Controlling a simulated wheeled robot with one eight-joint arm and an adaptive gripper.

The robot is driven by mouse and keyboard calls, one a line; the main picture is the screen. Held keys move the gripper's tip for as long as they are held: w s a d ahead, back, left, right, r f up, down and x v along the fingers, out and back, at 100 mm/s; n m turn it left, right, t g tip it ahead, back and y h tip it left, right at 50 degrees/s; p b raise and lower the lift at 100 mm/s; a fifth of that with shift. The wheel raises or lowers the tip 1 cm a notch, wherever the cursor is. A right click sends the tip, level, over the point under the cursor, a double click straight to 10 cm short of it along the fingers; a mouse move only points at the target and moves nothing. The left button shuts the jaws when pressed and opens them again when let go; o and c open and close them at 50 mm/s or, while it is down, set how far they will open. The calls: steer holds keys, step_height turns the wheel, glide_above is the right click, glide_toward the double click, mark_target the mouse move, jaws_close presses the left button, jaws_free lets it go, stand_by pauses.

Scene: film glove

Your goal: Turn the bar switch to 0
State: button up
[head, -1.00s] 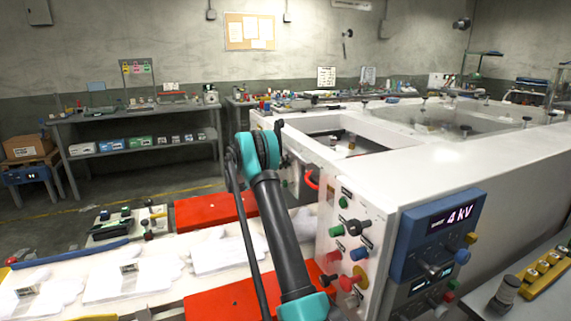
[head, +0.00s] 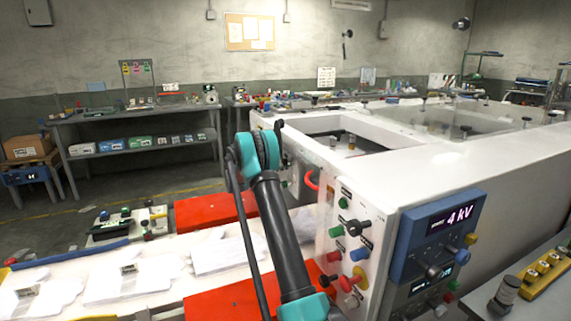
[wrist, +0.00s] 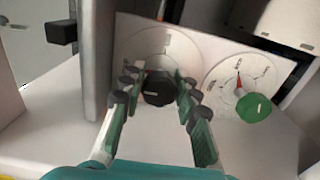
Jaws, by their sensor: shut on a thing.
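In the wrist view, a black knob (wrist: 158,90), which I take as the bar switch, sits on a round white dial plate (wrist: 160,45). My gripper (wrist: 157,82) has its two fingers on either side of this knob, closed on it. The fingers cover parts of the dial's left and right sides, and its markings are too small to read. To the right, a green knob (wrist: 254,108) with a red pointer sits on a second round dial. In the head view my gripper is hidden beyond my arm and the white cabinet's edge.
The white cabinet (head: 450,170) has a side panel (head: 340,215) of coloured knobs and a blue display box (head: 440,240) reading 4 kV. In the wrist view, a grey upright edge (wrist: 95,60) and a black block (wrist: 61,32) stand left of the dials.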

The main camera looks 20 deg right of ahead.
steer(key=o, duration=1.2)
steer(key=shift+a, duration=0.1)
steer(key=a, duration=1.2)
steer(key=shift+s, duration=0.15)
steer(key=shift+s+d, duration=0.1)
